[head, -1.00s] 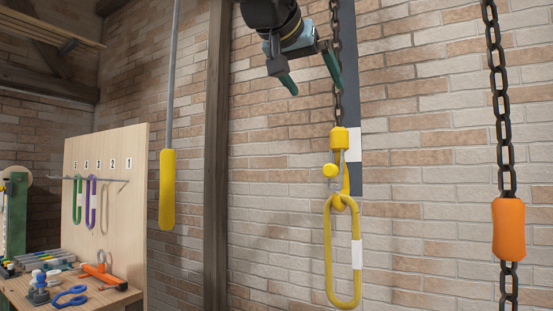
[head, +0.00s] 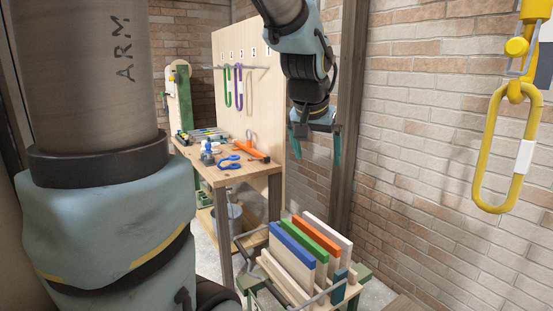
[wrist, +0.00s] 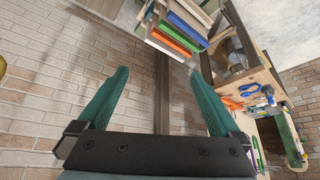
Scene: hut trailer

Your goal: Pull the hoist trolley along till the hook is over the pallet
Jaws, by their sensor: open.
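The hoist's yellow hook fitting (head: 517,48) hangs at the upper right of the head view, with a long yellow link (head: 482,150) below it that carries a white band. The trolley is out of view. My gripper (head: 315,155) points down, open and empty, well left of the link and apart from it. In the wrist view its two teal fingers are spread with nothing between them (wrist: 160,74). I cannot make out a pallet for certain; a low green-cornered frame (head: 361,271) holding upright coloured boards stands below my gripper.
A wooden workbench (head: 215,176) with tools and a pegboard (head: 262,105) with hanging hooks stands behind, left of my gripper. A dark post (head: 346,110) runs up the brick wall (head: 425,140). My own arm fills the left of the head view.

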